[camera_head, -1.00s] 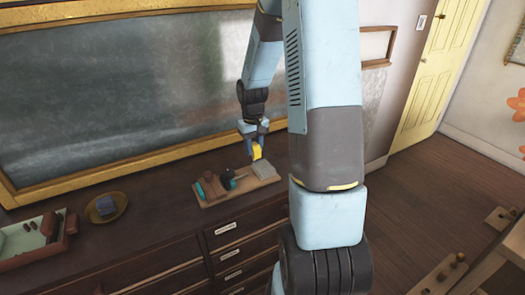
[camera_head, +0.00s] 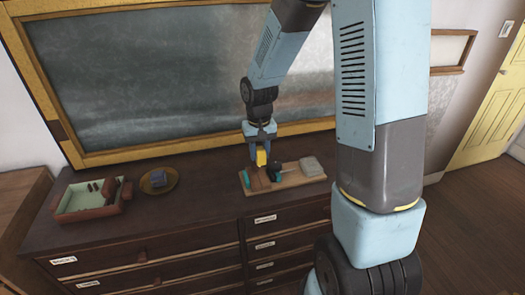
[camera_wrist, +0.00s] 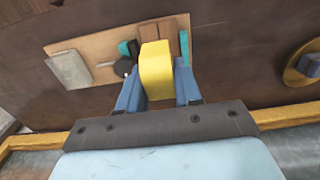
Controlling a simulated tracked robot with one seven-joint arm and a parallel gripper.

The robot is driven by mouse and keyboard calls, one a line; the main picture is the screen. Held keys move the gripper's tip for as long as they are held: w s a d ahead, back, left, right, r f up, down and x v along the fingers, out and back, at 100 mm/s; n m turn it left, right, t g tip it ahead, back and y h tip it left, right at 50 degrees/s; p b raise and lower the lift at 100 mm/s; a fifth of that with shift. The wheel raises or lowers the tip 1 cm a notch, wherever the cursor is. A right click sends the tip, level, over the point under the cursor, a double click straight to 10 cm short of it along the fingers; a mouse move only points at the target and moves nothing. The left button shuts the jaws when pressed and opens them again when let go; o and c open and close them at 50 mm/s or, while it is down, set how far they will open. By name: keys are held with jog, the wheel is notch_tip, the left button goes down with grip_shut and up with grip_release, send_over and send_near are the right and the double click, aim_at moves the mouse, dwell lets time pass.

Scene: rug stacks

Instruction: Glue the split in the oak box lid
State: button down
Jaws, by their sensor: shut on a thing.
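My gripper (camera_head: 261,153) is shut on a yellow block-like object (camera_wrist: 155,72), one blue finger on each side of it. In the head view the yellow object (camera_head: 261,158) hangs over the left part of a light wooden board (camera_head: 290,181) on the dresser. On the board are a brown wooden piece (camera_head: 258,180), teal items (camera_head: 245,179), a dark round thing (camera_wrist: 123,68) and a pale grey pad (camera_head: 311,166). In the wrist view the yellow object hides part of the brown pieces (camera_wrist: 171,33). I cannot make out a split or tell which piece is the lid.
The dark dresser top (camera_head: 205,205) is clear left of the board. A round yellowish dish (camera_head: 168,188) with a bluish block and a tray (camera_head: 75,208) of small items stand further left. A gold-framed board (camera_head: 180,80) rises behind.

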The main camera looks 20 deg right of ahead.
aim_at(260, 165)
jog(key=shift+f, duration=2.75)
jog(key=c, duration=1.4)
grip_release()
grip_shut()
jog(key=shift+f, duration=0.15)
jog(key=shift+f, duration=0.3)
